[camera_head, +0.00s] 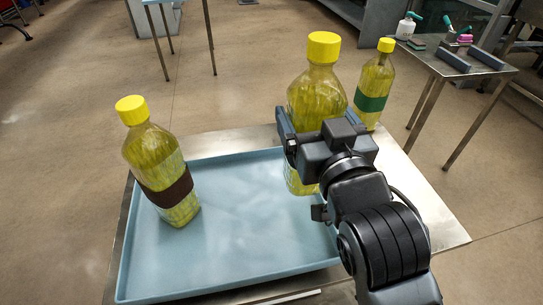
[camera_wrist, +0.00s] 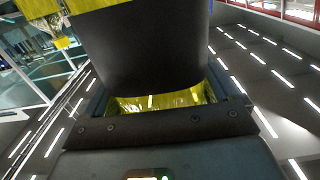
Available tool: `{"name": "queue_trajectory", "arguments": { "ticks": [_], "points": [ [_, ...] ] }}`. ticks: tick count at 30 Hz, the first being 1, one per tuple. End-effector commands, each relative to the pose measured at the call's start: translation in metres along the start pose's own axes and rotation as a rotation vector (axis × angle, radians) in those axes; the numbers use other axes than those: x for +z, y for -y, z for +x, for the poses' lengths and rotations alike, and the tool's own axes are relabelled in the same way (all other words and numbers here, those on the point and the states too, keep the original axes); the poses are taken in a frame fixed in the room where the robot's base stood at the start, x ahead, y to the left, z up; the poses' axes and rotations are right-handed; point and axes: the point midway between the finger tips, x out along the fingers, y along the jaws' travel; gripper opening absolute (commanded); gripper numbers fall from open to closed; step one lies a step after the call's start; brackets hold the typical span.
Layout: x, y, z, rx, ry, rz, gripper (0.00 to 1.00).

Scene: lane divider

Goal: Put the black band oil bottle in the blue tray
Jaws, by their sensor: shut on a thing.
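A clear bottle of yellow oil (camera_head: 318,82) with a yellow cap is upright in my gripper (camera_head: 316,125). The wrist view shows its wide black band (camera_wrist: 145,45) between the fingers; in the head view my gripper hides the band. My gripper is shut on this bottle. The bottle's lower part shows against the right part of the blue tray (camera_head: 235,257); I cannot tell whether its base touches the tray.
A similar bottle with a dark brown band (camera_head: 168,192) stands in the tray's left part, looking tilted. A green band bottle (camera_head: 374,84) stands behind my gripper, right of the tray. The tray's middle and front are clear. A side table (camera_head: 485,62) holds small items.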

Motion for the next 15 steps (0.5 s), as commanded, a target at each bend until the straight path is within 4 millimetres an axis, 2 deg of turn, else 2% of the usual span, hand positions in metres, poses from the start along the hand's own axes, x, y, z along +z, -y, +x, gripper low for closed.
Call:
{"name": "queue_trajectory", "arguments": {
  "ticks": [3,7,15],
  "points": [
    [0.012,0.024,0.002,-0.005,-0.005,-0.001,0.21],
    [0.024,0.043,0.003,-0.004,-0.006,-0.001,0.21],
    [0.034,0.059,0.004,0.000,-0.007,0.001,0.21]
  ]
}}
